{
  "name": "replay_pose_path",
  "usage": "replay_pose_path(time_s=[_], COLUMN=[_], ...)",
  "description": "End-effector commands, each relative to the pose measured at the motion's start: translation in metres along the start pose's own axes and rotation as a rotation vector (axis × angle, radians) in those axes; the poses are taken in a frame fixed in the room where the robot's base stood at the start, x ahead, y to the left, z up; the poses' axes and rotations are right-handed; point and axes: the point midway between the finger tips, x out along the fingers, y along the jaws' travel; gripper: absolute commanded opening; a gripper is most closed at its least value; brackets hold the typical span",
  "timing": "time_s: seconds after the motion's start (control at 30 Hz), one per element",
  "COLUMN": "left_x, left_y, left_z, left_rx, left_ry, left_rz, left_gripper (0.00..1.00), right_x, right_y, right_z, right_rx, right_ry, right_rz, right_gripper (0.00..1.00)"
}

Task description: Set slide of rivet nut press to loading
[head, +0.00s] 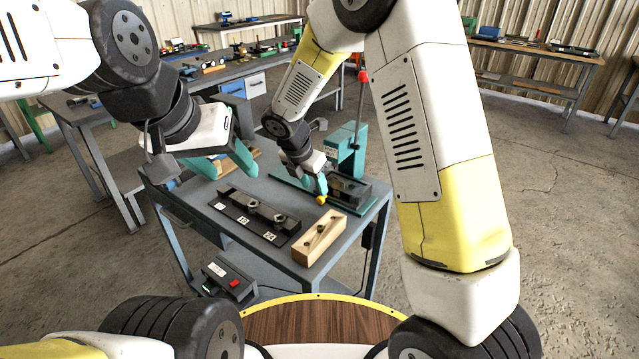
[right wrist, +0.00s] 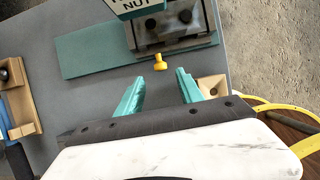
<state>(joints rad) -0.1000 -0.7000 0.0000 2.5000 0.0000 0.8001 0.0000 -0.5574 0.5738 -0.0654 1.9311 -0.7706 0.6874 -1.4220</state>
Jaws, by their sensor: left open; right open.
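The teal rivet nut press (head: 345,150) stands on the grey table's right side, with a red-tipped lever on top. Its dark metal slide (right wrist: 172,38) sits on the teal base plate (right wrist: 90,50), under a white label partly reading "NUT". A yellow knob (right wrist: 159,63) sticks out from the slide's front; it also shows in the head view (head: 321,199). My right gripper (right wrist: 161,80) is open, its teal fingers just short of the knob, one to each side. My left gripper (head: 222,166) is open and empty above the table's left side.
A dark tray (head: 232,213) with numbered labels and metal nuts lies at the table's front. A wooden block (head: 318,244) with holes is beside it. Workbenches stand behind.

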Motion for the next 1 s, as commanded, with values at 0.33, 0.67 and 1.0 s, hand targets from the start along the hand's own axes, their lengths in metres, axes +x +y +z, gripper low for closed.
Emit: replay_pose_path(time_s=[0.33,0.67,1.0], left_x=[0.000,0.000,0.000], left_y=[0.000,0.000,0.000], left_z=[0.000,0.000,0.000], left_rx=[0.000,0.000,0.000], left_ry=[0.000,0.000,0.000], left_rz=[0.000,0.000,0.000], left_gripper=[0.55,0.55,0.55], right_x=[0.053,0.065,0.064], right_y=[-0.001,-0.001,-0.001], right_z=[0.000,0.000,0.000], right_rx=[0.003,0.006,0.006], right_ry=[0.001,0.000,0.001], right_rz=[-0.002,0.000,0.000], right_gripper=[0.44,0.44,0.00])
